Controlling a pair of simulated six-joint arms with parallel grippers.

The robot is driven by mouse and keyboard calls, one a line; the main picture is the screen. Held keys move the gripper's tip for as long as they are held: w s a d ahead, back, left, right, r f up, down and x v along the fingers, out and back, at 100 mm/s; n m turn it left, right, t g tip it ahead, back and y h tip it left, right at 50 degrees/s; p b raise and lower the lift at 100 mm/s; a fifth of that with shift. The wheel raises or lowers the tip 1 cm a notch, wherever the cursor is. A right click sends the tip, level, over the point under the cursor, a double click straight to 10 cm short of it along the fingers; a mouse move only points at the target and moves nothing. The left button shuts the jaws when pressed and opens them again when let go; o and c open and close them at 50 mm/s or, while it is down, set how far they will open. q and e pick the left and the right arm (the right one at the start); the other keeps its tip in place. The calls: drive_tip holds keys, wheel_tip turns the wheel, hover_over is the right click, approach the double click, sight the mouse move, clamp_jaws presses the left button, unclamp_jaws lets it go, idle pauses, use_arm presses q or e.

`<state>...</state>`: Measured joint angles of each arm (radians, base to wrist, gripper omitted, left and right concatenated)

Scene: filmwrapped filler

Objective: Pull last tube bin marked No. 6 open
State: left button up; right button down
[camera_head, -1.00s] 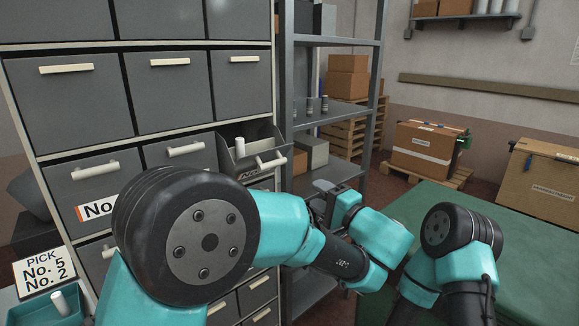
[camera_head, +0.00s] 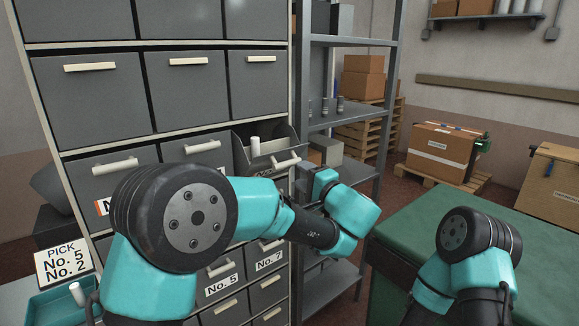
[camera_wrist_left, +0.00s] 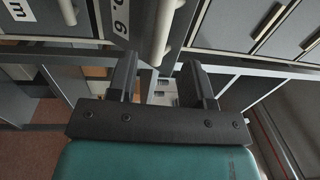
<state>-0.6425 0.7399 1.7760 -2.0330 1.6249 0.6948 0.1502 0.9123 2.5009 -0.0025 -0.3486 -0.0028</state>
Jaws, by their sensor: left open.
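A grey bin (camera_head: 241,150) stands pulled out from the cabinet, with a white tube (camera_head: 255,147) upright in it and a pale handle (camera_head: 286,160) on its front. Its label is too small to read in the head view. In the left wrist view, a label ending in 6 (camera_wrist_left: 121,20) is on a dark bin front, with a pale handle (camera_wrist_left: 163,30) beside it. My left gripper (camera_wrist_left: 158,78) is open, its two fingers apart and pointing towards that handle, with nothing visibly clamped. In the head view, my forearm hides part of the lower bins. My right gripper is out of view.
Lower bins carry No. 5 (camera_head: 220,283) and No. 7 (camera_head: 268,261) labels. A PICK sign (camera_head: 63,263) reads No. 5 and No. 2, above a teal tray (camera_head: 50,307). A metal shelf (camera_head: 347,117) stands right of the cabinet, and a green table (camera_head: 400,232) further right.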

sight(290, 165)
use_arm(q)
drive_tip(key=shift+x, duration=3.2)
drive_tip(key=shift+c, duration=0.4)
clamp_jaws()
